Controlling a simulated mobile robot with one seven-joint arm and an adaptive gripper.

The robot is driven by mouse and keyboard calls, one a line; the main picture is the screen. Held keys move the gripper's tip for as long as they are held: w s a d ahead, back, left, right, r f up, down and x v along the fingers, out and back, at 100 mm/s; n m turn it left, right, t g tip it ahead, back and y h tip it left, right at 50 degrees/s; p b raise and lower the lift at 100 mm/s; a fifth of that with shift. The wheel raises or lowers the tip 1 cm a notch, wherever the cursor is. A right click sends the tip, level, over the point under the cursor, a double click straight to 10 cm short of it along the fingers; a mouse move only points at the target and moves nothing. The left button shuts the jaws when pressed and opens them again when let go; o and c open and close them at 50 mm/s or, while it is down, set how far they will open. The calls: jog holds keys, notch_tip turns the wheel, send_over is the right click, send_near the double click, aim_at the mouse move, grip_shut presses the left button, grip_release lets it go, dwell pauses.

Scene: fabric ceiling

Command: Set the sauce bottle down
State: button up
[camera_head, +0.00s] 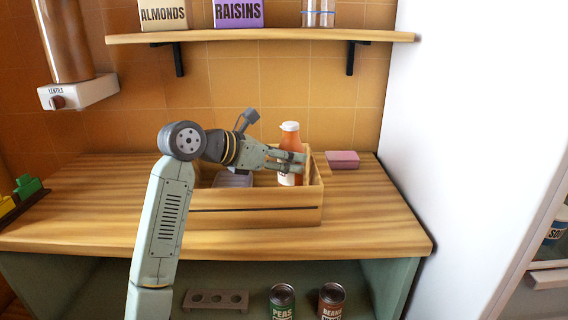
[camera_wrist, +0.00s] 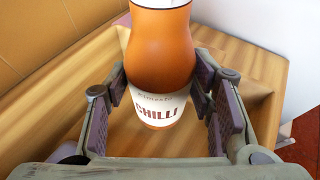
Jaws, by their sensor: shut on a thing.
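The sauce bottle (camera_head: 290,134) is orange with a white cap and a white label. In the wrist view the label of the bottle (camera_wrist: 160,55) reads CHILLI. My gripper (camera_head: 296,163) is shut on the bottle, with a finger on each side of it. The bottle is upright at the right end of a wooden crate (camera_head: 255,213) on the counter. The crate's front wall hides the bottle's bottom in the head view, so I cannot tell whether it touches the crate floor.
A grey item (camera_head: 233,180) lies in the crate, left of the bottle. A pink block (camera_head: 343,160) lies on the counter (camera_head: 375,215) behind the crate's right end. A wall shelf (camera_head: 270,37) with boxes hangs above. The counter's right side is clear.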

jog(key=shift+f, duration=0.95)
jog(key=shift+f, duration=0.2)
jog(key=o, duration=1.4)
jog(key=shift+o, duration=0.2)
jog(key=shift+r, duration=0.25)
jog(key=b+v, duration=0.3)
jog(key=v, duration=0.9)
